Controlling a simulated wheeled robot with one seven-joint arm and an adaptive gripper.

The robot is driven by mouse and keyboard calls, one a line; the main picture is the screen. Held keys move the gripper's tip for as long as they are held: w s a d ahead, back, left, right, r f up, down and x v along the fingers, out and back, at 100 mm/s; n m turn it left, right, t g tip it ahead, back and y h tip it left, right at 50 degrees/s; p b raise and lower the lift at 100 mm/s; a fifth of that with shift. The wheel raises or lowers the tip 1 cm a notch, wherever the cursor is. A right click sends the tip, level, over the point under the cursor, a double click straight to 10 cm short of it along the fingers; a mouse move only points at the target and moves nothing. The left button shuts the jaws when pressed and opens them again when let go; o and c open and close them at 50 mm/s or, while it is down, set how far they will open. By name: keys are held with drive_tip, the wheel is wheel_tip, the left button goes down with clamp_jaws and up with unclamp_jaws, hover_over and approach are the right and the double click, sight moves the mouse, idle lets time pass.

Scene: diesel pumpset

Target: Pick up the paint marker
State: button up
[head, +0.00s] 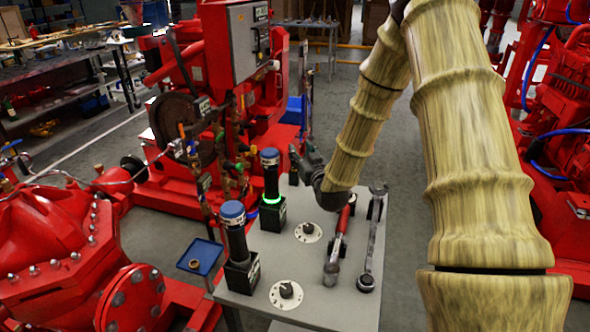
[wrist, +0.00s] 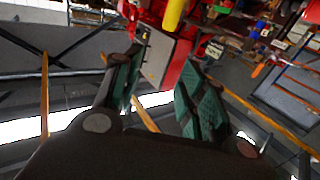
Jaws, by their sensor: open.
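I cannot make out a paint marker for certain in either view. My gripper (head: 305,158) is open above the far end of the grey table (head: 240,300), beside the farther blue-capped black post (head: 271,175). In the wrist view my gripper (wrist: 162,78) has its two green-padded fingers apart, with nothing held between them. A yellow rod-like thing (wrist: 174,14) shows beyond the fingers at the top of the wrist view; I cannot tell what it is.
A nearer blue-capped post (head: 236,240), two dials, a red-handled tool (head: 338,245) and a wrench (head: 371,240) are on the table. A small blue tray (head: 199,257) is at its left. Red pump machinery (head: 60,235) crowds the left; the floor behind is partly clear.

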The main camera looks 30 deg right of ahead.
sight(294, 168)
wheel_tip(294, 168, down, 7)
drive_tip(key=shift+p+x, duration=0.9)
drive_tip(key=shift+x, duration=2.9)
drive_tip(key=shift+d+r, duration=0.1)
drive_tip(key=shift+r, duration=0.05)
clamp_jaws()
